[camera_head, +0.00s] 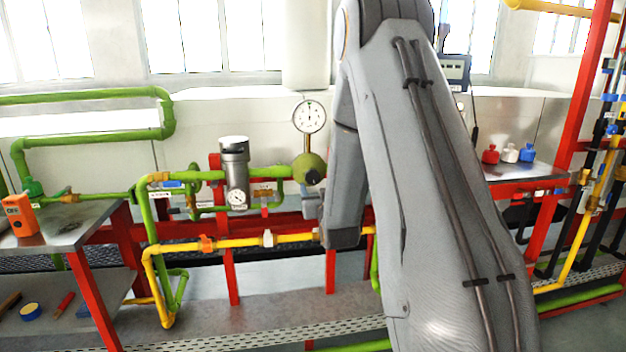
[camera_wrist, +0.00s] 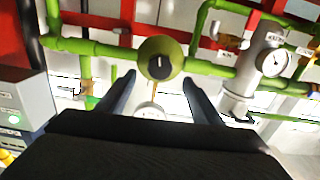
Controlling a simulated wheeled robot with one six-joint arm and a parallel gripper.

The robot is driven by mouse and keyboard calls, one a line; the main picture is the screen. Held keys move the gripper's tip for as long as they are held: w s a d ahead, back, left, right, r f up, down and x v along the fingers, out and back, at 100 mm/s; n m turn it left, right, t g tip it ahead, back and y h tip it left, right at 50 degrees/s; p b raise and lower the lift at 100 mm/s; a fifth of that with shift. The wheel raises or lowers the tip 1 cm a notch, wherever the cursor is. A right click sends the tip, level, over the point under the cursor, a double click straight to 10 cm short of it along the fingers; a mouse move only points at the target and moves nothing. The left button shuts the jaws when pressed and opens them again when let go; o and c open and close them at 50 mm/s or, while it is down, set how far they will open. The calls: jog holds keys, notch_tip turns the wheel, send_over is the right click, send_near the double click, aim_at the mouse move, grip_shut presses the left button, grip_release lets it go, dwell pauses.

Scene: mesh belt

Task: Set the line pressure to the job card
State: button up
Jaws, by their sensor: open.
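The pressure regulator is a round olive-green body (camera_head: 309,166) on the green pipe, with a black knob (camera_head: 313,177) on its front. A white round dial gauge (camera_head: 309,117) stands above it; its reading is too small to tell. In the wrist view, the regulator (camera_wrist: 151,46) and its black knob (camera_wrist: 160,67) lie ahead, the knob's white mark pointing up in the picture. My gripper (camera_wrist: 159,79) is open, its fingers either side of the knob in the picture, apparently short of it. In the head view my arm mostly hides the gripper. I cannot make out a job card.
A grey filter cylinder (camera_head: 235,170) with a small gauge (camera_head: 238,197) stands left of the regulator. Yellow pipe (camera_head: 220,244) runs below. A left bench holds an orange device (camera_head: 19,215). Red, white and blue items (camera_head: 509,152) stand on the right bench.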

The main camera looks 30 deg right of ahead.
aim_at(313, 178)
jog(key=p+x, duration=0.1)
jog(key=x, duration=0.6)
jog(key=shift+w+d+p, duration=0.1)
jog(key=shift+w+p, duration=0.2)
jog(key=c, duration=1.1)
